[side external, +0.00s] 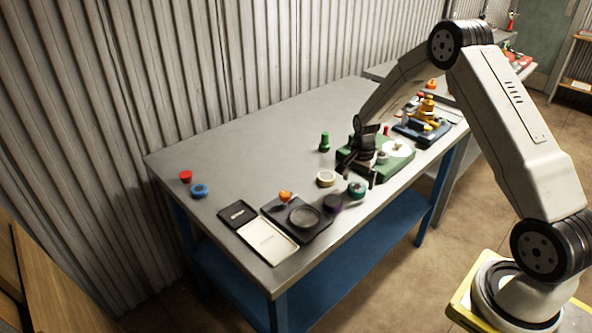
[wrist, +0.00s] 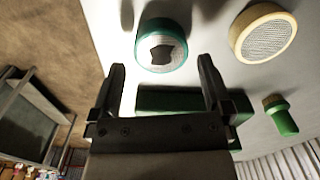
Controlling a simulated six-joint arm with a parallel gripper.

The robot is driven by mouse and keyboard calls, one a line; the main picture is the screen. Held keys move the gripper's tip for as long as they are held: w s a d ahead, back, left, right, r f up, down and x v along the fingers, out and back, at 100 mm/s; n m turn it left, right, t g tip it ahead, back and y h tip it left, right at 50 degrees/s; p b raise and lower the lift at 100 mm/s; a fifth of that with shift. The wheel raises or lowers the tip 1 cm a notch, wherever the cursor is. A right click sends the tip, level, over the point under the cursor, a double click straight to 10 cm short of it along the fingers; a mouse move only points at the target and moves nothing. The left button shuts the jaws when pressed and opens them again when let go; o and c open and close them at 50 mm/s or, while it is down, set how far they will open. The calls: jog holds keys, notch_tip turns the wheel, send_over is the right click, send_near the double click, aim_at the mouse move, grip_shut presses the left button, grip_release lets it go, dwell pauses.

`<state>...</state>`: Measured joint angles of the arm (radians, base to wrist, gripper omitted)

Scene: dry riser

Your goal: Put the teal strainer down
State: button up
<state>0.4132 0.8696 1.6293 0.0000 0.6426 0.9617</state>
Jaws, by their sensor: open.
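The teal strainer (side external: 356,189) rests on the grey workbench near its front edge. In the wrist view it is a teal ring (wrist: 147,62) around pale mesh, with a dark jagged patch in the middle. My gripper (side external: 359,176) is open, with its fingers pointing down close to the strainer. In the wrist view the strainer lies beyond and between the two spread fingertips (wrist: 161,66). Nothing is held between the fingers. I cannot tell whether a fingertip touches the ring.
A cream-rimmed strainer (side external: 325,179) lies to the left of the teal one. A green-topped part (side external: 324,142) stands behind it. A green unit (side external: 400,166) sits close on the right. A dark tray (side external: 312,232) and a purple piece (side external: 332,203) are to the left.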

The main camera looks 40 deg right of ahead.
aim_at(357, 187)
jog(key=shift+f, duration=1.5)
jog(key=c, duration=1.2)
jog(key=shift+r, duration=0.1)
